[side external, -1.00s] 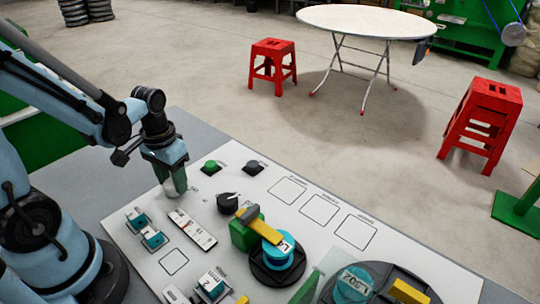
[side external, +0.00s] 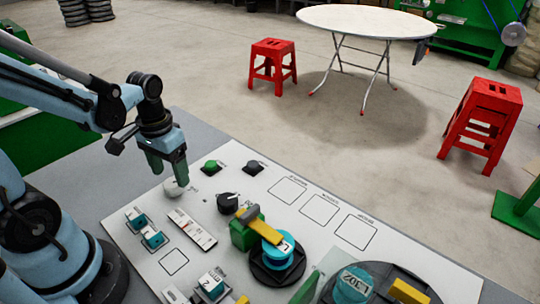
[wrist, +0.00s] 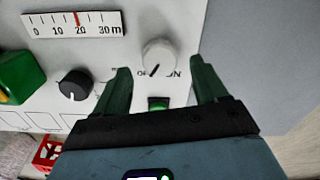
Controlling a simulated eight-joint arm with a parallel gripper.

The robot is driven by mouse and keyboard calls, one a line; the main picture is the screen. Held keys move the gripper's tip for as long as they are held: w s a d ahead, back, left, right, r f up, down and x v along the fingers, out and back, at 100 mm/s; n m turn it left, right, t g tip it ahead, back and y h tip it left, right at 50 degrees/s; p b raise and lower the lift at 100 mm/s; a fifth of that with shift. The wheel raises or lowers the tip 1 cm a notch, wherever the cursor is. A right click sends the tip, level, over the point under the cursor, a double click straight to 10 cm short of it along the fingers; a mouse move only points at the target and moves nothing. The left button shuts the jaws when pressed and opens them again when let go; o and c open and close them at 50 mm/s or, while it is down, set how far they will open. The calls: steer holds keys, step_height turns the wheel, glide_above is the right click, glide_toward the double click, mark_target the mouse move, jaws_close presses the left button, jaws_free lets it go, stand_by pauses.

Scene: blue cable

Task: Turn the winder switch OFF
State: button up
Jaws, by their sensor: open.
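The winder switch is a round white knob (side external: 174,187) on the white panel, near its far left edge. In the wrist view the knob (wrist: 158,55) has a dark pointer line slanting down-left, toward the OFF side of its partly hidden OFF and ON labels. My gripper (side external: 168,175) is open just above the knob, holding nothing. In the wrist view its two green fingers (wrist: 160,64) stand apart on either side of the knob, with gaps to it.
A green button (side external: 211,167) and a grey button (side external: 253,167) sit beside the switch. A black knob (side external: 228,203), a length scale (side external: 192,229) and a green block with a yellow lever (side external: 262,227) stand nearer the panel's middle.

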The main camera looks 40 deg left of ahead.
mark_target(173, 182)
step_height(173, 182, up, 9)
steer(key=shift+r, duration=0.2)
stand_by(0.4)
steer(key=w+d+m+t, duration=0.2)
steer(key=w+d+t, duration=0.1)
steer(key=d+t, duration=0.4)
steer(key=shift+w+f, duration=0.2)
steer(key=shift+w, duration=0.2)
steer(key=shift+c, duration=0.4)
